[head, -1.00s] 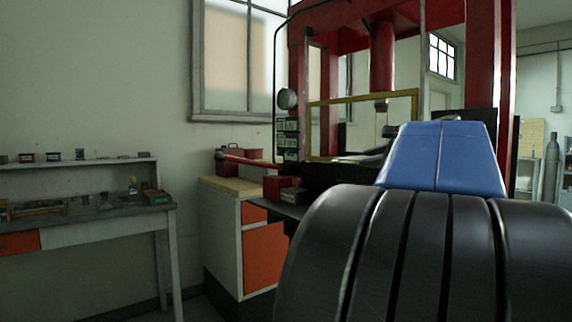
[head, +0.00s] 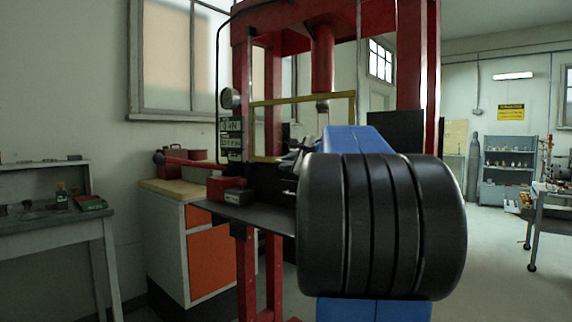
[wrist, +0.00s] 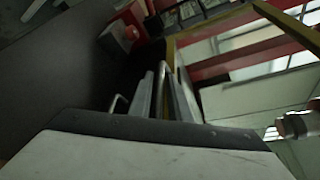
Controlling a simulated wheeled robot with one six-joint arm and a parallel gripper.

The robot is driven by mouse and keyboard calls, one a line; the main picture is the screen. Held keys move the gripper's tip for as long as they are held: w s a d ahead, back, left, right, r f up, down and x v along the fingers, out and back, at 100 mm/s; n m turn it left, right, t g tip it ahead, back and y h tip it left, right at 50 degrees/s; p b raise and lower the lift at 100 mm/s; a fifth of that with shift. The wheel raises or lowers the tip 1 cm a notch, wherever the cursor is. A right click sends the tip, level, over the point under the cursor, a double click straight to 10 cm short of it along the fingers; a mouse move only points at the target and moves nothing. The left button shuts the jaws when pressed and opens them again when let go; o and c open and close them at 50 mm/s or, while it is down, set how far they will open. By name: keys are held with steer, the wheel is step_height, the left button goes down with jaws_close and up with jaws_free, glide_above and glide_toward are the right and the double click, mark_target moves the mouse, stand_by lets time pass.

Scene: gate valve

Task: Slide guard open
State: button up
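The guard (head: 305,99) is a clear panel in a yellow frame at the front of the red press. Its left side and top edge show in the head view; my arm hides the lower right. In the wrist view its yellow frame (wrist: 222,29) runs across the upper right. My gripper (head: 297,152) is small and dark in the head view, in front of the guard's lower part. In the wrist view my gripper (wrist: 165,88) shows grey fingers close together below the frame.
The red press (head: 414,70) stands behind my arm, with a dark shelf (head: 250,218) carrying a red box (head: 226,187). A cabinet with orange doors (head: 212,262) and a workbench (head: 60,225) stand left. Open floor (head: 490,270) lies right, before a trolley (head: 552,188).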

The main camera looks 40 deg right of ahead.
steer(key=shift+w, duration=0.2)
jaws_close()
step_height(320, 180, up, 24)
steer(key=shift+r, duration=0.15)
stand_by(0.4)
jaws_free()
